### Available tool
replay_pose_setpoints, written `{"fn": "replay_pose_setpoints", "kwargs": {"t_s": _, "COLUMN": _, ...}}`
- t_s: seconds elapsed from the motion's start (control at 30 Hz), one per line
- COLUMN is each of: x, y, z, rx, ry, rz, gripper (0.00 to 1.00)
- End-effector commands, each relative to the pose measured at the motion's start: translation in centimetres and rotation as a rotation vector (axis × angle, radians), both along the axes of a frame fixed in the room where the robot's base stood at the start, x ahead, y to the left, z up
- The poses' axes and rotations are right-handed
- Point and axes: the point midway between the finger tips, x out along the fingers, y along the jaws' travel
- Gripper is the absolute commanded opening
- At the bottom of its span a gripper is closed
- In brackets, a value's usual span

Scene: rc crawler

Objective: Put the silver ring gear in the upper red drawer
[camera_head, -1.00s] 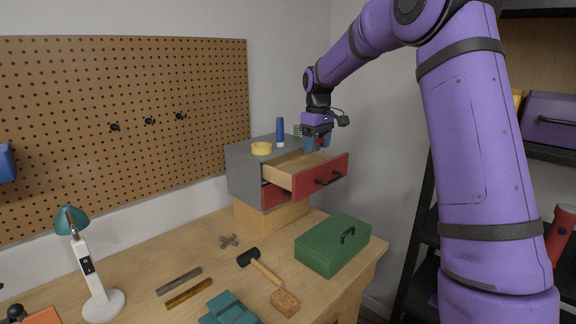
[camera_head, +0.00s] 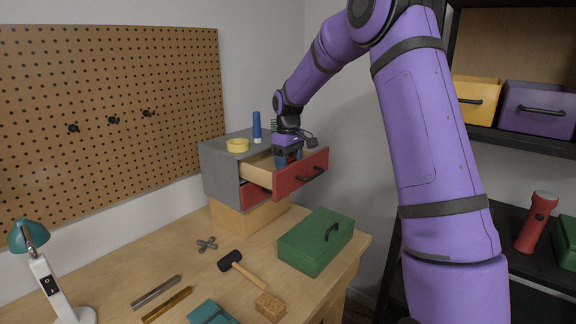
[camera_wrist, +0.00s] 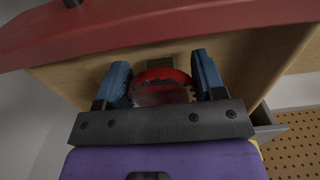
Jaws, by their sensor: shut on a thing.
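My gripper (camera_head: 287,160) is lowered into the open upper red drawer (camera_head: 302,174), its fingertips partly hidden behind the drawer front. In the wrist view, my gripper (camera_wrist: 162,84) has its two blue fingers on either side of the toothed silver ring gear (camera_wrist: 160,97) and is shut on it. A rounded red part shows right by the ring; I cannot tell whether it belongs to it. The wooden drawer interior surrounds the fingers, and the red drawer front (camera_wrist: 150,28) crosses the top of that view. The ring gear is hidden in the head view.
The grey cabinet (camera_head: 222,172) carries a yellow ring (camera_head: 237,145) and a blue tube (camera_head: 256,127) on top, beside my gripper. The lower red drawer (camera_head: 255,191) is nearly closed. A green toolbox (camera_head: 316,242) and a hammer (camera_head: 245,269) lie on the bench below.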

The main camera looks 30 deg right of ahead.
Motion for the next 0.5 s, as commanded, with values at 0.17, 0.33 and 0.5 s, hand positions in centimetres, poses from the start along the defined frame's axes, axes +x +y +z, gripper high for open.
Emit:
{"fn": "replay_pose_setpoints", "kwargs": {"t_s": 0.17, "x": 0.01, "y": 0.01, "z": -1.28, "rx": 0.000, "ry": -0.001, "rz": -0.001, "gripper": 0.36}}
{"fn": "replay_pose_setpoints", "kwargs": {"t_s": 0.33, "x": 0.01, "y": 0.01, "z": -1.25, "rx": -0.001, "ry": -0.001, "rz": 0.000, "gripper": 0.36}}
{"fn": "replay_pose_setpoints", "kwargs": {"t_s": 0.5, "x": -0.01, "y": 0.01, "z": -1.54, "rx": 0.000, "ry": -0.001, "rz": 0.000, "gripper": 0.70}}
